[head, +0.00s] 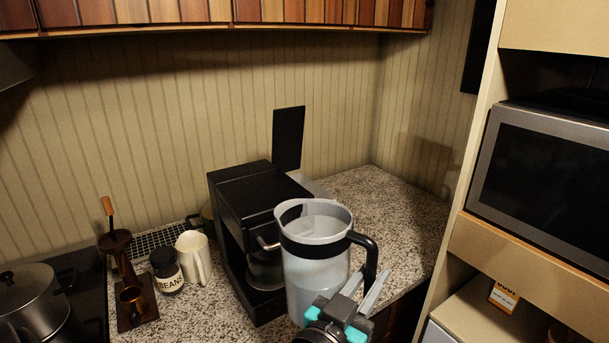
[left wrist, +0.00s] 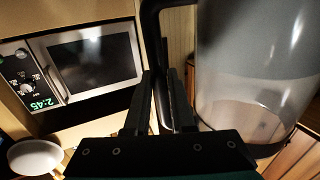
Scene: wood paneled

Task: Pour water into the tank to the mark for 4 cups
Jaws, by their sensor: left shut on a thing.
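A clear pitcher (head: 312,272) with a grey rim and black handle is held up in front of the coffee maker (head: 240,190), roughly upright. Pale contents show inside, but their level is hard to read. My left gripper (head: 366,296) is shut on the pitcher's black handle (head: 366,256). In the left wrist view the fingers (left wrist: 158,105) close around the handle, with the pitcher body (left wrist: 250,65) to the right. The black coffee maker has a raised dark lid (head: 289,138) at its back right. The tank below it is mostly hidden, and its marks cannot be read.
A pot (head: 35,295) sits far left. A microwave (head: 550,180) is at right. Counter behind the pitcher is clear.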

